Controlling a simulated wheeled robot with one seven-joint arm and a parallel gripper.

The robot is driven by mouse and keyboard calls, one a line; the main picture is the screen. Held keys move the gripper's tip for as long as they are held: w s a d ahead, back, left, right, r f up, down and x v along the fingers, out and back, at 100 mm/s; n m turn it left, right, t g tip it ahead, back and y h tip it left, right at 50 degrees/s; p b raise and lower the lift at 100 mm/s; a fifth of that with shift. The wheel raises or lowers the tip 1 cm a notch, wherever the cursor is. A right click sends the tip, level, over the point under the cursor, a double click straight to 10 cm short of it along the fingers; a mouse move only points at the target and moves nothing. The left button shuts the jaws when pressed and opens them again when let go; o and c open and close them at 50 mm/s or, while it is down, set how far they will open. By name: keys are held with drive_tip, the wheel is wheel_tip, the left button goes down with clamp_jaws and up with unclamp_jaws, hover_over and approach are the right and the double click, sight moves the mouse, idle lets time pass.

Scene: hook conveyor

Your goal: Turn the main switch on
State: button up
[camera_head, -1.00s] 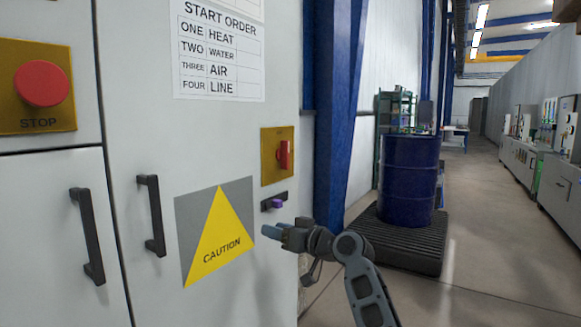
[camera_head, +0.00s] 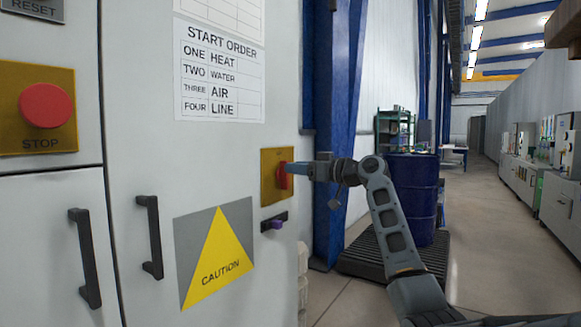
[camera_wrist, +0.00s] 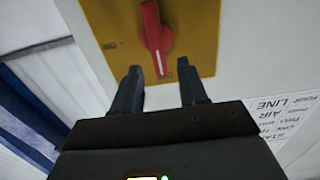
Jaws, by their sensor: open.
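The main switch is a red rotary handle (camera_head: 283,176) on a yellow plate (camera_head: 270,190) on the grey cabinet's right side. In the wrist view the red handle (camera_wrist: 154,38) shows with a white line at its tip, and the yellow plate (camera_wrist: 105,22) surrounds it. My gripper (camera_head: 290,170) is at the handle in the head view. In the wrist view my gripper (camera_wrist: 160,85) is open, with its two dark fingers either side of the space just below the handle's tip. The handle is not clasped.
A small purple knob (camera_head: 276,224) sits on a black mount below the switch. A caution sign (camera_head: 222,255), a red stop button (camera_head: 45,105) and black door handles (camera_head: 150,238) are on the cabinet. A blue column (camera_head: 332,130) and blue barrel (camera_head: 411,195) stand to the right.

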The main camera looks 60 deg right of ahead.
sight(284, 175)
drive_tip(key=shift+w, duration=1.45)
clamp_jaws()
